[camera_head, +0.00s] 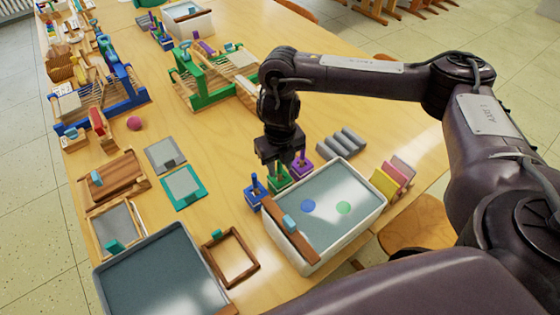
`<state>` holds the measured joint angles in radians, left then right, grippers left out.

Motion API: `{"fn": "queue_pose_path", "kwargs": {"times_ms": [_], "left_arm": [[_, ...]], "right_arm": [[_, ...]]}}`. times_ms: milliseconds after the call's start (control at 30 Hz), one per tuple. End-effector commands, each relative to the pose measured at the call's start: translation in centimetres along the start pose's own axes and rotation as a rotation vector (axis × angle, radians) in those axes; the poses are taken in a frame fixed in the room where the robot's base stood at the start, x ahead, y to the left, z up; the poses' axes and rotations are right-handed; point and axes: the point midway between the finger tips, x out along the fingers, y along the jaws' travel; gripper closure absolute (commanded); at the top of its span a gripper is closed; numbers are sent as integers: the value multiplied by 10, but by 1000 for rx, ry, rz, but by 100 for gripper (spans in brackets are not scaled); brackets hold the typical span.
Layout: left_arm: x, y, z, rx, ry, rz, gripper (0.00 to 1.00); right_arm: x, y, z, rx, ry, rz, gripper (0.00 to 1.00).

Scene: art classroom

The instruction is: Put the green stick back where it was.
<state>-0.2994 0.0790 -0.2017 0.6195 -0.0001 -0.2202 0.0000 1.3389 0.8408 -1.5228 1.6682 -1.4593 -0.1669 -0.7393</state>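Three small stands, blue (262,200), green (277,184) and purple (300,174), stand in a slanting row at the back left of a white tub. The blue and purple stands each hold an upright stick of their own colour. A short piece of the green stick (279,172) shows at the green stand, directly below my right gripper (281,164). The gripper points down with its fingertips close around the stick's top. The dark fingers hide the upper part, so I cannot tell whether they are shut on it. My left gripper is out of view.
The white tub (375,215) holds bluish water with a blue and a green disc. Grey ridged blocks (342,142) and coloured upright boards (392,178) stand to the right. A wooden frame (230,257) and a grey tray (165,280) lie front left.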

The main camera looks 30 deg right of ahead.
Motion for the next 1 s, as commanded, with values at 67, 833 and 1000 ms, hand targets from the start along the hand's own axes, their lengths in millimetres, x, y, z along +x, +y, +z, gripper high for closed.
{"fn": "queue_pose_path", "kwargs": {"times_ms": [67,833,1000], "left_arm": [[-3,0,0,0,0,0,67],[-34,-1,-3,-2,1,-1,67],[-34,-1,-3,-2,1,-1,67]], "right_arm": [[-4,0,0,0,-1,0,67],[-121,0,0,-2,-2,0,67],[-124,0,0,-1,0,1,67]]}}
